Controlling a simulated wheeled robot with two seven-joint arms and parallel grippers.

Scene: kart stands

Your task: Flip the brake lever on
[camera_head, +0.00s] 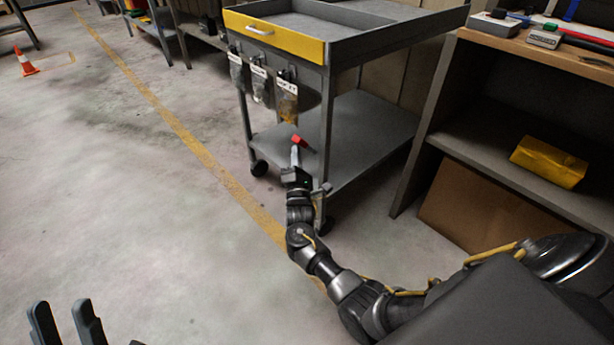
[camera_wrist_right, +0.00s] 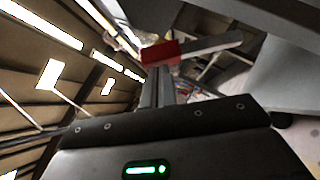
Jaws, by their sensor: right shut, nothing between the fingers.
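The brake lever is a grey bar with a red end (camera_head: 299,141), low on the near side of the grey cart (camera_head: 375,125). In the right wrist view its red end (camera_wrist_right: 162,53) is at the upper middle and its grey bar (camera_wrist_right: 213,45) runs right. My right gripper (camera_head: 295,156) is shut and empty, reaching up to the red end. Its fingertips (camera_wrist_right: 158,72) are just below the red end in the wrist view; I cannot tell if they touch. My left gripper (camera_head: 65,312) is open and empty at the bottom left, far from the lever.
The cart has a yellow drawer front (camera_head: 275,38), hanging bags (camera_head: 262,85) and black wheels (camera_head: 259,168). A shelf unit (camera_head: 510,110) with a yellow box (camera_head: 549,161) stands at the right. The floor left of the cart is clear; an orange cone (camera_head: 26,62) is far off.

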